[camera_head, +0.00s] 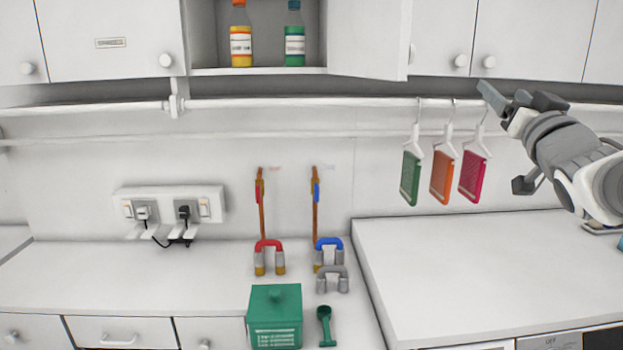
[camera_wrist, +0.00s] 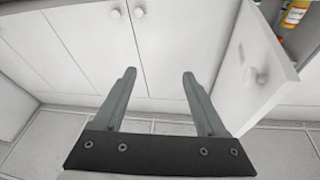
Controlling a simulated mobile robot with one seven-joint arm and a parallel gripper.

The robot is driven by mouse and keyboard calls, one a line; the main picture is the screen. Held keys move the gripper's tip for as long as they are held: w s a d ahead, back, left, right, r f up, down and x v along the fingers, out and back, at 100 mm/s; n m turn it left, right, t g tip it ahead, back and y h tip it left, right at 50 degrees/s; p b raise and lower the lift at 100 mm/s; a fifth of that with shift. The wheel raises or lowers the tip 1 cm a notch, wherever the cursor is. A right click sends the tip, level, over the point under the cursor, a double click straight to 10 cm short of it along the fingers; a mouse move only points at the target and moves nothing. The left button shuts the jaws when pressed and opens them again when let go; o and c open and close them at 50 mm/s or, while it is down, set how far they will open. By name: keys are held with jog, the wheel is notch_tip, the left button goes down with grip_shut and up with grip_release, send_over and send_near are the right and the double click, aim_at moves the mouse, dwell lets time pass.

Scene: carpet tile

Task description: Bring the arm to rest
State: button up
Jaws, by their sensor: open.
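My gripper (camera_head: 503,103) is raised at the right of the head view, near the hanging rail and just right of the hanging cards. In the wrist view my gripper (camera_wrist: 159,75) shows two grey fingers standing well apart, with nothing between them. White cupboard doors (camera_wrist: 90,40) lie beyond the fingertips. My arm comes in from the right edge of the head view, above the right worktop.
Green, orange and pink cards (camera_head: 441,177) hang on hooks close to my gripper. An open cupboard door (camera_head: 368,38) stands beside a shelf with two bottles (camera_head: 241,45). Magnets (camera_head: 269,256), a green box (camera_head: 275,318) and a scoop (camera_head: 325,326) are below. The right worktop (camera_head: 470,270) is mostly clear.

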jog(key=s+a+f+n+g, duration=0.1)
jog(key=s+a+f+g, duration=0.4)
jog(key=s+f, duration=0.3)
jog(key=s+a+f+n+g+y, duration=0.1)
jog(key=s+a+f+g, duration=0.4)
jog(key=s+f, duration=0.3)
jog(key=s+a+f+n+g, duration=0.1)
jog(key=s+a+f+g, duration=0.4)
jog(key=f, duration=0.9)
jog(key=s+a, duration=0.2)
jog(key=s, duration=0.2)
jog(key=shift+a+f+g+y, duration=0.15)
jog(key=shift+a+g+y, duration=0.2)
jog(key=shift+g+y, duration=0.05)
jog(key=shift+w, duration=0.1)
jog(key=c, duration=0.3)
jog(key=shift+d, duration=0.1)
jog(key=shift+c, duration=0.4)
jog(key=shift+d, duration=0.1)
